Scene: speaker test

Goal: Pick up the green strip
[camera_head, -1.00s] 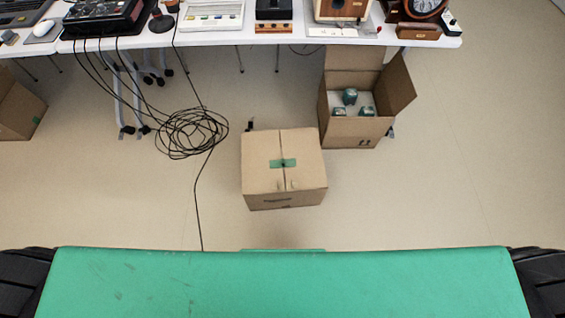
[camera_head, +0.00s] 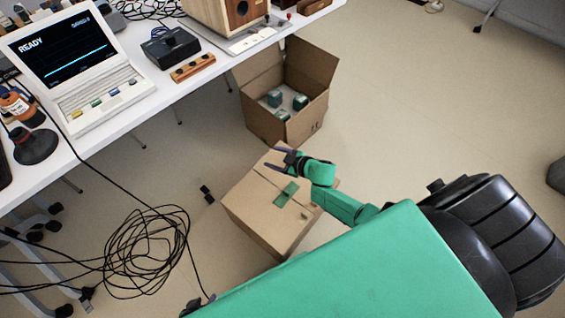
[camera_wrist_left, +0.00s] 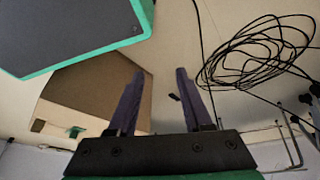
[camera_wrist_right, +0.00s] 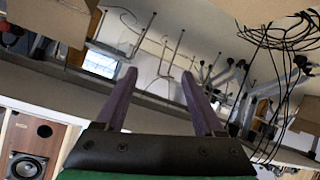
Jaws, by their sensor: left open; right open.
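The green strip (camera_head: 286,194) is a short piece of tape lying flat across the top seam of a closed cardboard box (camera_head: 258,200) on the floor. My right gripper (camera_head: 277,158) is open and empty over the box's far end, beyond the strip and apart from it. In the right wrist view, its fingers (camera_wrist_right: 158,82) are spread with nothing between them. In the left wrist view, my left gripper (camera_wrist_left: 160,72) is open and empty, with the closed box (camera_wrist_left: 95,85) beside it.
An open box (camera_head: 290,100) with several teal items stands behind the closed box. A coil of black cable (camera_head: 148,245) lies on the floor to the left. A white table (camera_head: 150,95) with a laptop-like device (camera_head: 80,65) runs along the back.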

